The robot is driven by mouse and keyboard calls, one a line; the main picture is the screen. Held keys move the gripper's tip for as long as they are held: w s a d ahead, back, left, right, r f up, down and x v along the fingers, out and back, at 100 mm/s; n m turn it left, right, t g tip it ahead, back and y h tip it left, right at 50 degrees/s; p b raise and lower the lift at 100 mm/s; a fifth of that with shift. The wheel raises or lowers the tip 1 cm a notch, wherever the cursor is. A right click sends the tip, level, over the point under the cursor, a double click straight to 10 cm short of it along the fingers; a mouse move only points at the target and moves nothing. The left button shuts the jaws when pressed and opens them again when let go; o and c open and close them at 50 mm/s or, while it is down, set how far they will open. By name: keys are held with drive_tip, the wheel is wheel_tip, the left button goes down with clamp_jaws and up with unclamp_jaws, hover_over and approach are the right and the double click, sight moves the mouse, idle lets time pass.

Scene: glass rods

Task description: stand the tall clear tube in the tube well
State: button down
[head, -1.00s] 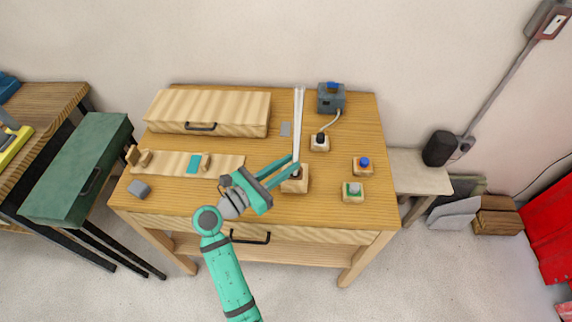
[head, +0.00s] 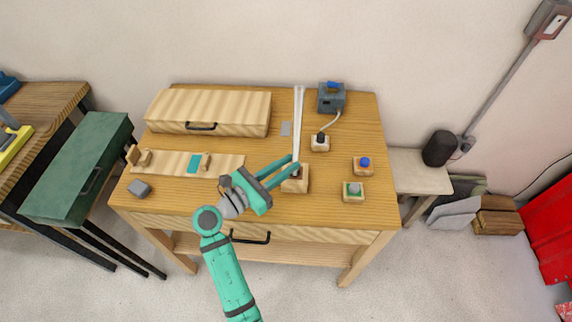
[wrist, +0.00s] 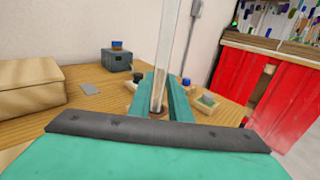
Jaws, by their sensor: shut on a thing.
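The tall clear tube (head: 299,125) stands upright over the tube well, a small wooden block (head: 295,184) with a dark opening near the front of the table. In the wrist view the tube (wrist: 169,50) rises between my fingers, close to vertical. My gripper (head: 295,166) is shut on the tube near its lower end, just above the block. The tube's bottom end is at the dark opening, partly hidden by my fingers; I cannot tell how deep it sits.
A wooden box (head: 208,112) with a handle is at the back left. A grey device (head: 331,98) is at the back right, cabled to a small block (head: 320,143).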

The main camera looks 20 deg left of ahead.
drive_tip(key=shift+w+f, duration=0.1)
drive_tip(key=shift+f, duration=0.15)
drive_tip(key=shift+f, duration=0.25)
drive_tip(key=c, duration=1.9)
unclamp_jaws()
drive_tip(key=v, duration=1.1)
